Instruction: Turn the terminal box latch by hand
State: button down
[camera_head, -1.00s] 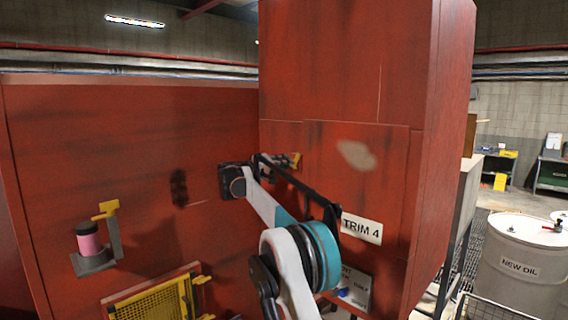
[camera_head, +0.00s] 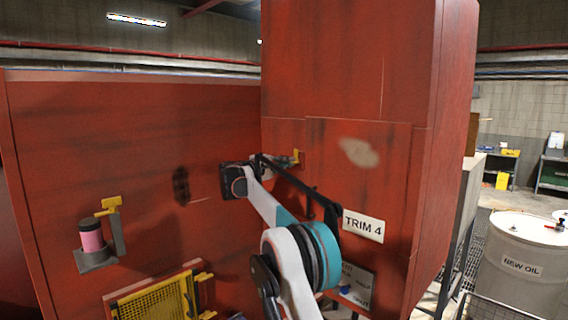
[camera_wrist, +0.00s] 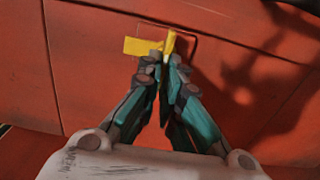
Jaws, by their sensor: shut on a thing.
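The terminal box (camera_head: 335,75) is a tall red cabinet with a worn pale patch on its front. Its yellow latch (camera_head: 297,156) shows small at the left of a front panel, partly behind my arm. In the wrist view, one flat yellow piece (camera_wrist: 142,47) lies sideways and another yellow piece (camera_wrist: 170,42) stands upright at its right end. My gripper (camera_wrist: 165,65) is shut on the upright yellow piece of the latch. Its fingertips hide the lower end of that piece. In the head view my arm covers most of the fingers.
A TRIM 4 label (camera_head: 363,226) and a small plate (camera_head: 356,287) sit right of my arm. On the left red wall are a bracket with a pink cylinder (camera_head: 91,239) and a yellow mesh guard (camera_head: 155,300). A NEW OIL drum (camera_head: 520,262) stands at right.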

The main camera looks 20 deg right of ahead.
jog(key=shift+d+r, duration=0.3)
jog(key=c, duration=1.8)
grip_release()
jog(key=shift+s, duration=0.1)
jog(key=shift+w+d+f, duration=0.2)
jog(key=shift+d+f, duration=0.05)
jog(key=shift+a, duration=0.1)
jog(key=v, duration=1.2)
